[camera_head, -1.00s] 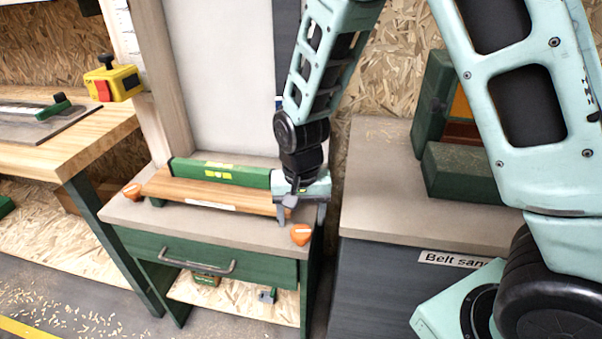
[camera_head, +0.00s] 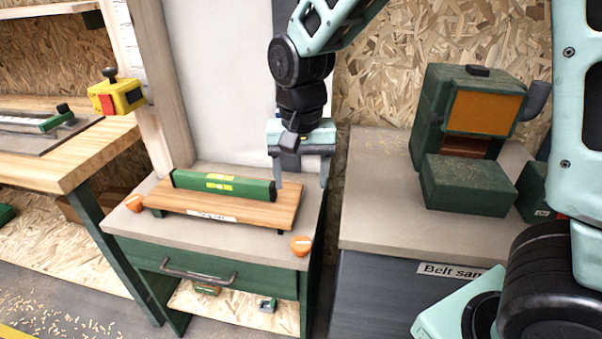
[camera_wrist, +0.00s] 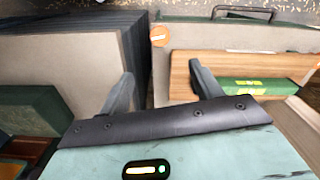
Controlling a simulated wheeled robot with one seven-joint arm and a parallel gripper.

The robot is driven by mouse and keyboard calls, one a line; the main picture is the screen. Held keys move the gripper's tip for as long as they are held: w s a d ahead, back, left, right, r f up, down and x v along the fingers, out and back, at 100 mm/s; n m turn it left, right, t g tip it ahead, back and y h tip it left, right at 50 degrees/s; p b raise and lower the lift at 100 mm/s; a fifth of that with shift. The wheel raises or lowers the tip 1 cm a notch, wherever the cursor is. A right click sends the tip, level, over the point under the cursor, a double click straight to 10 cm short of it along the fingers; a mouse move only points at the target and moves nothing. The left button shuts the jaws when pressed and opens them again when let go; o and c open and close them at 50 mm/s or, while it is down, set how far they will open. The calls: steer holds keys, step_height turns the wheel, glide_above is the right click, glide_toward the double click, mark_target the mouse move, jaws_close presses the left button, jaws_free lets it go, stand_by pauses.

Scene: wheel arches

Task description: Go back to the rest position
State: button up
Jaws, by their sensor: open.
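My gripper (camera_head: 301,175) is open and empty. In the head view it hangs above the right end of the small workbench, past the end of a green spirit level. The green level (camera_head: 222,185) with yellow vials lies on a wooden board (camera_head: 270,208) on the bench. In the wrist view the gripper's two fingers (camera_wrist: 163,88) are apart with nothing between them. The green level (camera_wrist: 258,87) and the wooden board (camera_wrist: 182,72) show there to the right of the fingers.
A green belt sander (camera_head: 470,185) stands on the grey-topped cabinet (camera_head: 380,225) to the right. A wooden table (camera_head: 60,165) is at left. The air above the bench's front is clear.

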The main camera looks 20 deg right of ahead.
steer(key=s+a+r+n+p, duration=0.2)
steer(key=s+n, duration=0.4)
steer(key=s, duration=0.4)
steer(key=s+a+r+n+p, duration=0.3)
steer(key=s+n, duration=0.3)
steer(key=s, duration=0.4)
steer(key=shift+a+y, duration=0.3)
steer(key=shift+a, duration=0.5)
